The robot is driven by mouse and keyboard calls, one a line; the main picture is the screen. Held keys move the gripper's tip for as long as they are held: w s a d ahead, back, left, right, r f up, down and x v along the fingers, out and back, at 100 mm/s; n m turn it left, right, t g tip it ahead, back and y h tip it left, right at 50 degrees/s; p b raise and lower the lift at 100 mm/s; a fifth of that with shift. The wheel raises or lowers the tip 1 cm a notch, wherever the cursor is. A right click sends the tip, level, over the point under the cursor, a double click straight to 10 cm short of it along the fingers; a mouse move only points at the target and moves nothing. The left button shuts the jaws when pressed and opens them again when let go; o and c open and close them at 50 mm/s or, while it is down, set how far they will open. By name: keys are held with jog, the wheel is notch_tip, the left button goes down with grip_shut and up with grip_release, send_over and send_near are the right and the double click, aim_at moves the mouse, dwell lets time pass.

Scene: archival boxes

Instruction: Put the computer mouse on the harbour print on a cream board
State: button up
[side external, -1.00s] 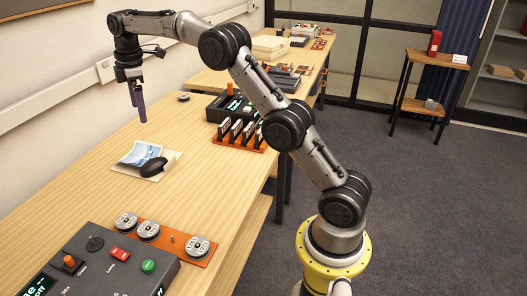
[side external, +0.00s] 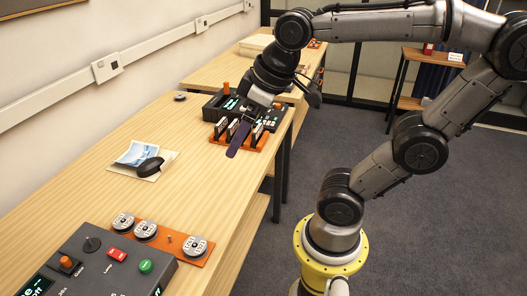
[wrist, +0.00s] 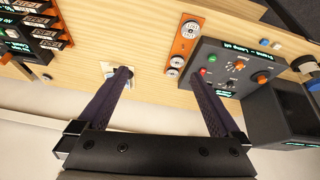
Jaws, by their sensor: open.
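The black computer mouse (side external: 150,166) sits on the cream board (side external: 146,178), at the near right side of the blue harbour print (side external: 136,152). It seems to overlap the print's edge; how much of it rests on the print I cannot tell. My gripper (side external: 238,141) is away from the board, to its right, in front of the orange rack. In the wrist view my gripper (wrist: 162,80) is open, its two dark fingers apart with nothing between them. There the board (wrist: 109,87) is mostly hidden behind the left finger, and I cannot make out the mouse.
An orange rack (side external: 257,146) with several upright cards stands close to my fingers, before a dark console (side external: 212,107). At the near end are a grey control box (side external: 105,262) and an orange strip with round dials (side external: 172,243). The tabletop between board and rack is clear.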

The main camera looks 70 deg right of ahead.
jog(key=shift+m, duration=0.6)
jog(key=s+f, duration=0.2)
jog(key=s, duration=0.1)
jog(key=s+f, duration=0.1)
jog(key=shift+s+a+f, duration=0.25)
jog(key=shift+s+f, duration=0.05)
jog(key=shift+f, duration=0.1)
dwell(0.3)
